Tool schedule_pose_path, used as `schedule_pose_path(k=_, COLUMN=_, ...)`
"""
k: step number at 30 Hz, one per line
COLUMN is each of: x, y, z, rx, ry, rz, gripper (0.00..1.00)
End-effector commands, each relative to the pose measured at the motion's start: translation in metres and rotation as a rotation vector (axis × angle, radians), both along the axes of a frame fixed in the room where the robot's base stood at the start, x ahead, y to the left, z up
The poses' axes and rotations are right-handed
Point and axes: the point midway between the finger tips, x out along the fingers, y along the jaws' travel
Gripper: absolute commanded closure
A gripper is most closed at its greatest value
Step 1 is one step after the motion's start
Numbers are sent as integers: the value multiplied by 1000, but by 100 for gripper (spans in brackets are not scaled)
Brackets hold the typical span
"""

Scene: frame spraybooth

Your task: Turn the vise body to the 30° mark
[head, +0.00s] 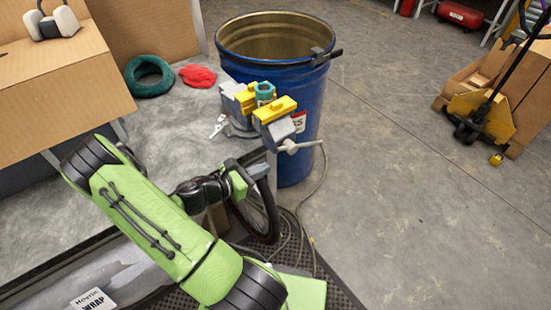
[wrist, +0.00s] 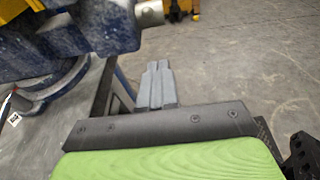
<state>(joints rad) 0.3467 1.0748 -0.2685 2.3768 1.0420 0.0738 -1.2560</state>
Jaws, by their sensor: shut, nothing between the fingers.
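The vise body (head: 270,128) is blue-grey with yellow jaw pieces and a teal part (head: 264,91) between them. It sits on a round base at the table corner, its front screw and handle (head: 290,146) pointing to the lower right. In the wrist view the vise (wrist: 85,30) fills the upper left, with its round base (wrist: 50,88) below it. No degree marks can be read. My gripper (head: 260,170) is just off the table edge, below and apart from the vise. In the wrist view its grey fingers (wrist: 156,82) are together and empty.
A blue drum (head: 304,100) stands close behind the vise. The grey table (head: 185,125) carries a teal ring (head: 148,77) and a red cloth (head: 197,75). A wheel (head: 262,210) and a hose (head: 318,200) are below the table edge. The floor to the right is open.

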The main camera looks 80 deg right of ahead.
Motion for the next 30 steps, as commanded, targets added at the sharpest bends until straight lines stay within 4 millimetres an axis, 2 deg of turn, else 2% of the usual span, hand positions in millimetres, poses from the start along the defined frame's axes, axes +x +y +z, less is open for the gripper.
schedule_pose_path(k=3, x=-18, y=-19, z=-8, rx=-1, ry=0, rz=-6, gripper=100)
schedule_pose_path(k=9, x=-34, y=-40, z=11, rx=-1, ry=-3, rz=-3, gripper=100)
schedule_pose_path(k=23, x=-37, y=-44, z=15, rx=0, ry=-2, rz=1, gripper=100)
schedule_pose_path(k=30, x=-30, y=-48, z=15, rx=0, ry=0, rz=27, gripper=100)
